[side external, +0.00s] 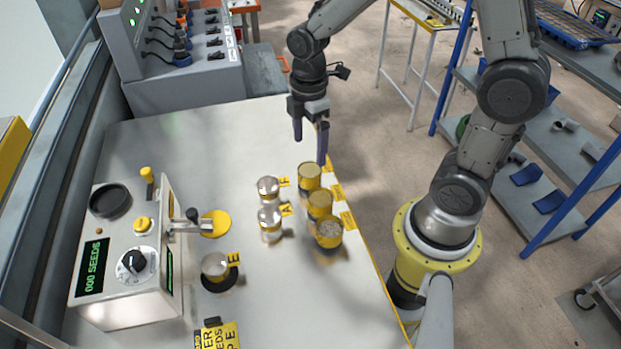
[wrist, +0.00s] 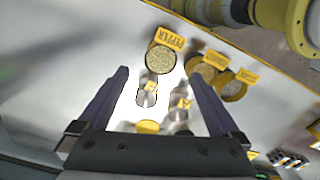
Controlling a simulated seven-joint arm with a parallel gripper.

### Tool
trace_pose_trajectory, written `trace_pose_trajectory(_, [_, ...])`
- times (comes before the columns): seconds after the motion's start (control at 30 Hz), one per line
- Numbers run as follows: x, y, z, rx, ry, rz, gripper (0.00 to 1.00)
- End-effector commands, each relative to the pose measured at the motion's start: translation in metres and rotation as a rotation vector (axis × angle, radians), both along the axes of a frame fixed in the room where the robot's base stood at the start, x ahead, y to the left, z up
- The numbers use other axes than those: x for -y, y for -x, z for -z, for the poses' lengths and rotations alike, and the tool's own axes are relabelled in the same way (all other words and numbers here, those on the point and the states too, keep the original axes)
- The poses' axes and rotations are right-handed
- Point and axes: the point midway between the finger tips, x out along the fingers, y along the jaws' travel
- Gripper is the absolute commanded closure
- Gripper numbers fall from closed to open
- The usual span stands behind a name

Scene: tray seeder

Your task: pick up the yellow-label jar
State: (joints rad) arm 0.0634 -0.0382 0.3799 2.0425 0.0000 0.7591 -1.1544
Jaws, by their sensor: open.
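Three jars with yellow labels stand in a row near the table's right edge in the side view: a far one (side external: 309,177), a middle one (side external: 319,205) and a near one (side external: 329,234). The wrist view shows a seed-filled jar (wrist: 160,61) by a yellow PEPPER card, with two more jars (wrist: 205,72) (wrist: 233,90) to its right. I cannot tell which one is meant. My gripper (side external: 311,146) is open and empty, above and just behind the far jar. In the wrist view its fingers (wrist: 158,73) spread either side of the PEPPER jar, apart from it.
Silver-topped jars (side external: 268,188) (side external: 270,222) stand just left of the row, and another (side external: 216,267) sits nearer the seeder machine (side external: 125,250). A yellow disc (side external: 215,223) lies beside the machine. Yellow cards (side external: 337,192) line the right edge. The table's far part is clear.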

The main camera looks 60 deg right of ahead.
Motion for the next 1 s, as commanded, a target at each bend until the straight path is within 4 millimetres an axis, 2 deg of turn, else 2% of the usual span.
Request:
trace_pose_trajectory(0.1, [0.0,0.001,0.018,-0.003,0.0,0.0,0.01])
trace_pose_trajectory(0.37, [0.0,0.001,0.036,-0.002,0.0,0.0,0.01])
trace_pose_trajectory(0.63, [0.001,0.003,0.073,-0.002,0.0,0.0,0.01])
trace_pose_trajectory(0.77, [0.001,0.003,0.081,0.0,0.0,0.0,0.01])
trace_pose_trajectory(0.97, [0.001,0.002,0.081,0.001,0.0,0.0,0.01])
trace_pose_trajectory(1.0, [0.001,0.002,0.081,0.002,0.0,0.0,0.04])
